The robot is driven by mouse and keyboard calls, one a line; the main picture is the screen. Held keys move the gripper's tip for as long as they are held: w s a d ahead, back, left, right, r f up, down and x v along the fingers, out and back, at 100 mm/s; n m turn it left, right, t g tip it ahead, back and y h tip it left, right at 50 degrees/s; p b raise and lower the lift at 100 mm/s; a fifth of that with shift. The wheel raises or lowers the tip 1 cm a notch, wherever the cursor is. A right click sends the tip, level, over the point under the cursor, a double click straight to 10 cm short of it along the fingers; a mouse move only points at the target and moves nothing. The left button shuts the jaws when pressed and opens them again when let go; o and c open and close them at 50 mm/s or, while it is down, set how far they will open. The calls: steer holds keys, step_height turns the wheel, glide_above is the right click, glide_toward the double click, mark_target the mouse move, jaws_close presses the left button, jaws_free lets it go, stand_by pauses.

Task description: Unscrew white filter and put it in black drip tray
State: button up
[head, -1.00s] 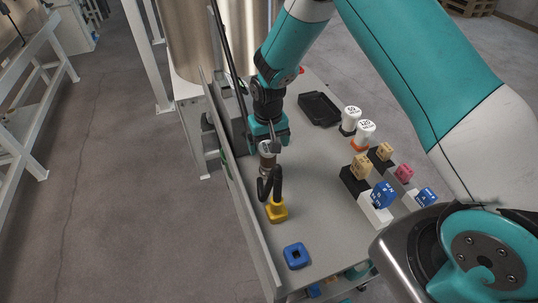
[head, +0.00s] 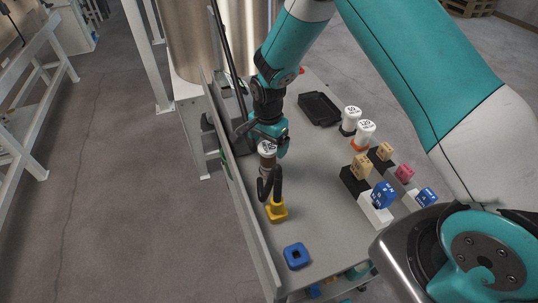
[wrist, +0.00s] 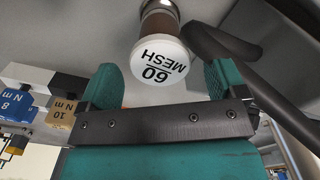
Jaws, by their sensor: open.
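The white filter, with a white cap marked "60 MESH" and a brownish lower part, stands upright near the left wall of the bench in the head view (head: 267,148). Its cap also shows in the wrist view (wrist: 160,62). My gripper (head: 270,138) is open right at the filter's cap. In the wrist view its two teal fingers (wrist: 163,72) stand apart on either side of the cap, with a gap showing on both sides. The black drip tray (head: 304,119) lies on the bench behind and to the right, and looks empty.
Two white-capped filters (head: 350,119) (head: 365,131) stand right of the tray. Several coloured torque blocks (head: 383,194) sit on holders at the right. A dark curved hose (head: 276,182) with a yellow base (head: 276,211) stands just in front. A blue square piece (head: 296,256) lies nearer.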

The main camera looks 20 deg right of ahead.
steer(key=m, duration=1)
steer(key=shift+f+b, duration=0.9)
steer(key=shift+f, duration=0.35)
steer(key=shift+c, duration=0.5)
steer(key=c, duration=1.3)
steer(key=shift+o, duration=0.2)
